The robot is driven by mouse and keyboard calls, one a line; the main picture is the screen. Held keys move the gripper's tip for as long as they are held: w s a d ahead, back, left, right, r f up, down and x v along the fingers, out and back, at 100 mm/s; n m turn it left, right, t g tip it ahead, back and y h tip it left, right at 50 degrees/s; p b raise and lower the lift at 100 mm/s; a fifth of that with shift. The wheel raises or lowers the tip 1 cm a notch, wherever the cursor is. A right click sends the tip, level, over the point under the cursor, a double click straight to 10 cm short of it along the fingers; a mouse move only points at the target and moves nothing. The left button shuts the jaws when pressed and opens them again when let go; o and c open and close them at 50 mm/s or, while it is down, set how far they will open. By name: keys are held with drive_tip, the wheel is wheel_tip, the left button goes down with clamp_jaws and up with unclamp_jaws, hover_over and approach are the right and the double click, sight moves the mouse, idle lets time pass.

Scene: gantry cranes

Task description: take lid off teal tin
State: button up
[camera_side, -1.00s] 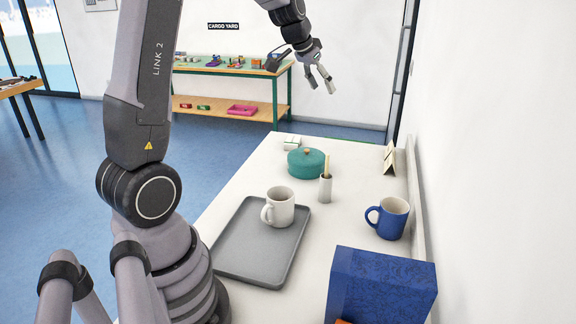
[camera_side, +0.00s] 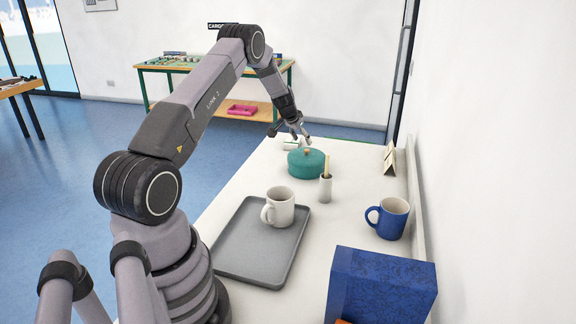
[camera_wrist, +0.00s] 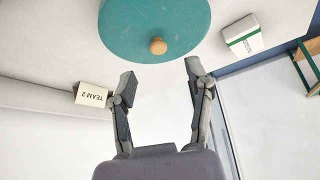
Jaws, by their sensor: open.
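The teal tin (camera_side: 306,167) stands on the far part of the white table with its round lid (camera_side: 314,155) on. The lid has a small wooden knob (camera_side: 307,150) on top. In the wrist view the lid (camera_wrist: 152,18) and its knob (camera_wrist: 158,46) show at the top, ahead of my fingertips. My gripper (camera_side: 296,135) is open and empty, above and just behind the tin in the side view. In the wrist view my gripper (camera_wrist: 160,75) has its two fingers well apart, with the knob roughly between their lines but beyond the tips.
A small white box (camera_side: 291,144) lies beside the tin. A white cup with a stick (camera_side: 325,188) stands close in front. A white mug (camera_side: 280,207) sits on a grey tray (camera_side: 236,258). A blue mug (camera_side: 391,218), a blue box (camera_side: 380,288) and a TEAM 2 card (camera_side: 389,158) stand rightward.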

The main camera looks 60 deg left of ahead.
sight(307, 150)
drive_tip(key=x, duration=0.5)
drive_tip(key=shift+w+f, duration=0.2)
drive_tip(key=shift+f, duration=0.15)
drive_tip(key=shift+c, duration=0.2)
clamp_jaws()
